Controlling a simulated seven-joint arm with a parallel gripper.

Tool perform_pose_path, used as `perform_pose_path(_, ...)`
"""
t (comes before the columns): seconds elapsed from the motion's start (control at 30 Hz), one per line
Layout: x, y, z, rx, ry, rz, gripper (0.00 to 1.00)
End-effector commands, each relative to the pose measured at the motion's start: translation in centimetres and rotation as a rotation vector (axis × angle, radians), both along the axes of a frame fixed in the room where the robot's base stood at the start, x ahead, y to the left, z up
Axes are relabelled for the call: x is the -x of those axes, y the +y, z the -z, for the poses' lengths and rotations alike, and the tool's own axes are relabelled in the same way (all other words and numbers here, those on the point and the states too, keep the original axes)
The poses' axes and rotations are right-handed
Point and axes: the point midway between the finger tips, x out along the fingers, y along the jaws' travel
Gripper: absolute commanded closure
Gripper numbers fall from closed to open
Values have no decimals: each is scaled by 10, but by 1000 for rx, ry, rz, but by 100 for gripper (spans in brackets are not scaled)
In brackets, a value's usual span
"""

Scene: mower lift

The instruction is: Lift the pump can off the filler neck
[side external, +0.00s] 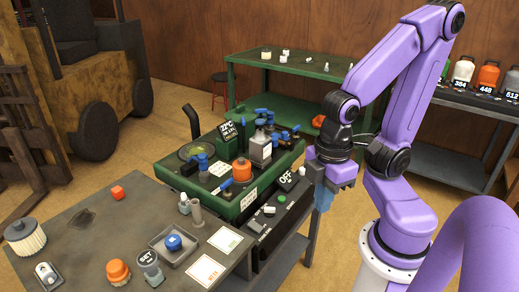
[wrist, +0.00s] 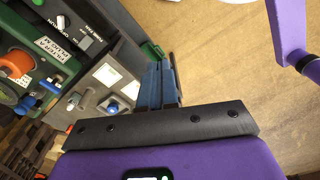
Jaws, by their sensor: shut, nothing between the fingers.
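A grey can with a dark cap, which looks like the pump can (side external: 260,149), stands upright on the green machine (side external: 222,207) in the side external view. The filler neck cannot be made out; the can's base is partly hidden by parts around it. My gripper (side external: 323,200) points down beyond the machine's right side, well apart from the can. Its blue fingers are together and empty in the wrist view (wrist: 160,75). I cannot pick out the can in the wrist view.
An orange cap (side external: 241,170) and blue valve handles (side external: 203,160) crowd the machine around the can. A grey bench (side external: 85,225) with loose parts stands at the left front. A green table (side external: 300,66) is behind. Open floor lies under my gripper.

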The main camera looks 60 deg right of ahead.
Motion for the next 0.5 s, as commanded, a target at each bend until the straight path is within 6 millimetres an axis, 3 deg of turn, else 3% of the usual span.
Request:
perform_pose_path(0.27, 0, 0, 0, 0, 0, 0, 97)
perform_pose_path(0.43, 0, 0, 0, 0, 0, 0, 43)
perform_pose_path(0.5, 0, 0, 0, 0, 0, 0, 43)
